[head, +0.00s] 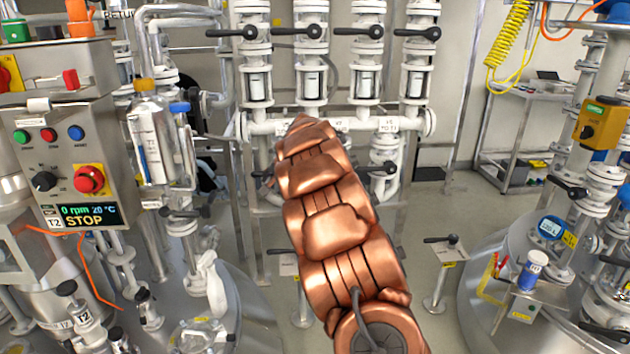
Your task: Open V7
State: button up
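Several white pipe valves with black lever handles stand in a row at the back, with levers at the far left (232,32), beside it (296,31), then (352,31) and at the right (418,33). All four levers lie level. A lower valve (386,168) with a black lever sits under the manifold, right of my arm. A label plate (388,124) hangs on the manifold; its small text is hard to read. My copper-coloured arm reaches up the middle and hides part of the manifold. My gripper is not visible.
A control panel (70,150) reading STOP stands at the left by a steel vessel. Another vessel (500,250) with a small shelf stands at the right. A stand with a black lever (441,240) rises from the floor between. A trolley (530,125) is at the back right.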

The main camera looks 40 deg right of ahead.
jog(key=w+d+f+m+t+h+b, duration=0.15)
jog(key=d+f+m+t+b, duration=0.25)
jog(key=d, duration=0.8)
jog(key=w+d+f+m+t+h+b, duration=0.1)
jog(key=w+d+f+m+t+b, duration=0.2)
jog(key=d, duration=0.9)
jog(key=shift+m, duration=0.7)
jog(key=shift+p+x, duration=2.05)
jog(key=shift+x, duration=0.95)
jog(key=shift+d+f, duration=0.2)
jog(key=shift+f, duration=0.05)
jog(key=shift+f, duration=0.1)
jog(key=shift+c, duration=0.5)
